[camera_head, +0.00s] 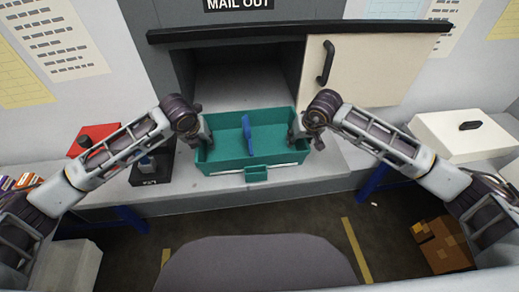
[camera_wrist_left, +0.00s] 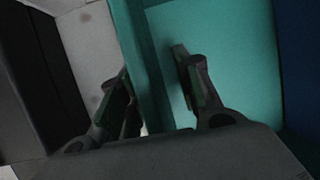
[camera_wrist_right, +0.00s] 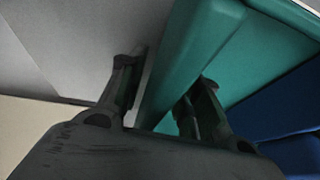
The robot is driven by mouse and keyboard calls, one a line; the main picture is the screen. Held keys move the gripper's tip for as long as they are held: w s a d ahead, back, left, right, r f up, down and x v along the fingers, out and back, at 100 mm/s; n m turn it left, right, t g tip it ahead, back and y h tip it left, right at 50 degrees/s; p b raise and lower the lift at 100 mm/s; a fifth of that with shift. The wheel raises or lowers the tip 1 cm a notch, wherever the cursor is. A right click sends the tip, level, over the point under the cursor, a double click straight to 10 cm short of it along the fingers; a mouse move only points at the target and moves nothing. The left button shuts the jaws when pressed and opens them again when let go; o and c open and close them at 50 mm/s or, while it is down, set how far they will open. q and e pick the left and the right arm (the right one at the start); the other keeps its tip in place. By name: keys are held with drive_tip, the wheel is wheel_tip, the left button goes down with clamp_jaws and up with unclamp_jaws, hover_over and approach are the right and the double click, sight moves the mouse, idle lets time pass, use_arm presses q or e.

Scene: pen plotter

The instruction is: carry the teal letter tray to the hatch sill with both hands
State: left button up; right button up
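The teal letter tray (camera_head: 229,157) stands upright and level in front of the hatch opening, over the grey sill (camera_head: 317,172). A blue upright piece (camera_head: 248,134) is inside it. My left gripper (camera_head: 207,138) is shut on the tray's left wall, with one finger on each side; the tray wall also shows in the left wrist view (camera_wrist_left: 141,70). My right gripper (camera_head: 299,131) is shut on the right wall in the same way, and that wall shows in the right wrist view (camera_wrist_right: 180,65). I cannot tell whether the tray's underside touches the sill.
The dark hatch opening (camera_head: 240,84) is behind the tray, with its cream door (camera_head: 370,68) on the right. A black device (camera_head: 150,172) and a red item (camera_head: 93,138) are at left. A white box (camera_head: 462,134) is at right. A grey chair (camera_head: 260,265) stands in front.

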use_arm(q)
drive_tip(key=shift+v, duration=5.95)
use_arm(e)
drive_tip(key=shift+d+r, duration=0.1)
use_arm(q)
drive_tip(key=shift+d, duration=0.1)
use_arm(e)
drive_tip(key=shift+v, duration=5.85)
use_arm(q)
drive_tip(key=shift+s+f, duration=0.1)
